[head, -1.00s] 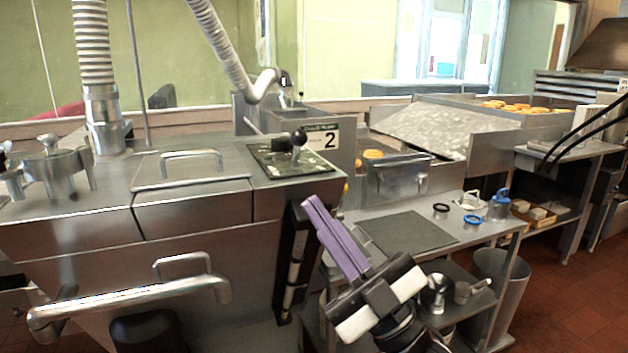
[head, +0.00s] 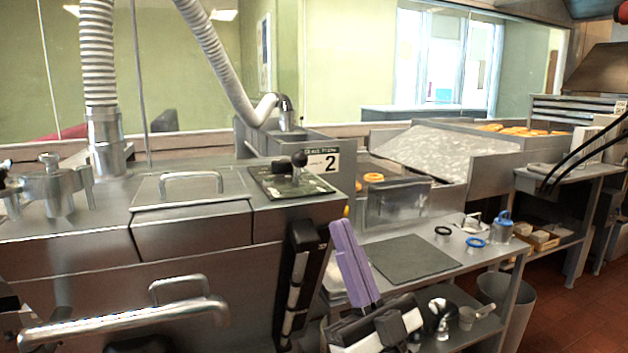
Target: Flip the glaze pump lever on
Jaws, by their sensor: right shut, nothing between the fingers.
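The glaze pump lever (head: 299,160) has a black ball knob on a metal stem. It stands on a dark control plate (head: 268,186) on top of the steel glaze machine, in front of the sign with a "2" (head: 322,161). My right gripper (head: 345,238), with purple fingers pressed together, points upward. It is shut and empty, below and to the right of the lever, apart from it, in front of the machine's right end. My left gripper is not in view.
A lid with a bar handle (head: 188,180) lies left of the lever. A large bar handle (head: 130,325) juts from the machine's front. A steel table with a grey mat (head: 414,258), rings and a blue-topped can (head: 503,227) stands at the right. Donuts lie behind.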

